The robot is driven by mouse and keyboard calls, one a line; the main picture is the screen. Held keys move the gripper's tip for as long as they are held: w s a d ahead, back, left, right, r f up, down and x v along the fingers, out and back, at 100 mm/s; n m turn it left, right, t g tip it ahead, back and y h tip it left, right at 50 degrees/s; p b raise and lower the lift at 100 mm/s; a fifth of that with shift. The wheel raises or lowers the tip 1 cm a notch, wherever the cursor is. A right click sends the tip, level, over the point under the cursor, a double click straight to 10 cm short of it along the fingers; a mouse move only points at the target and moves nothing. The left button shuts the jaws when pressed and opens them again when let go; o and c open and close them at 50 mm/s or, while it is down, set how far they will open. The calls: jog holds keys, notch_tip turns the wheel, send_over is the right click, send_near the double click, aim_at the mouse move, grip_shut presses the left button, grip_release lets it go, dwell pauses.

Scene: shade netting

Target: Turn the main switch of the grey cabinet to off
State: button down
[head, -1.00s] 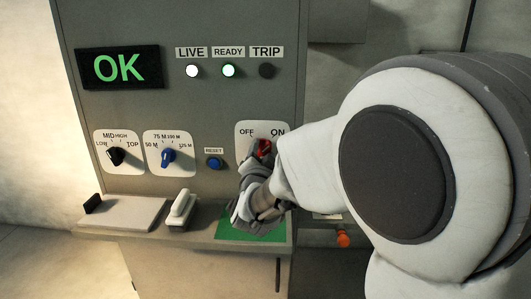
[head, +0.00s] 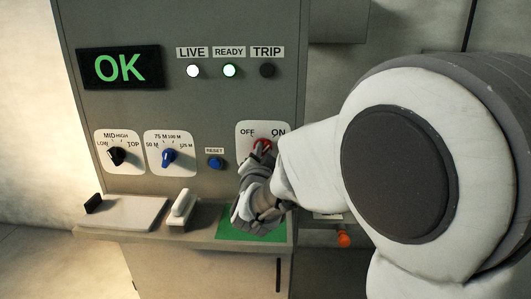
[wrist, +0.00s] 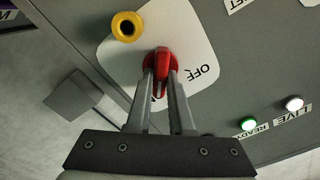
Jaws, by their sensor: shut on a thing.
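The grey cabinet (head: 225,105) fills the middle of the head view. Its main switch, a red knob (head: 262,145), sits on a white plate (head: 245,131) marked OFF at left and ON at right. My gripper (head: 259,158) reaches it from the front right and hides much of it. In the wrist view the red knob (wrist: 163,62) is between my two fingertips (wrist: 162,74), which are shut on it. OFF is readable to its right; the ON label is mostly hidden behind a finger. The knob's lower end lies towards that label.
A yellow ring (wrist: 126,27) with a dark centre is close beside the knob. A blue reset button (head: 215,163) and two selector knobs are to the left. A shelf (head: 200,238) juts out below. LIVE and READY lamps are lit, TRIP is dark; the display (head: 120,67) reads OK.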

jog(key=shift+a+n+p, duration=0.2)
jog(key=shift+n+p, duration=1.1)
jog(key=shift+n, duration=2.9)
jog(key=shift+a+n+p, duration=0.15)
jog(key=shift+n+p, duration=1.1)
jog(key=shift+n, duration=2.95)
jog(key=c, duration=0.8)
grip_release()
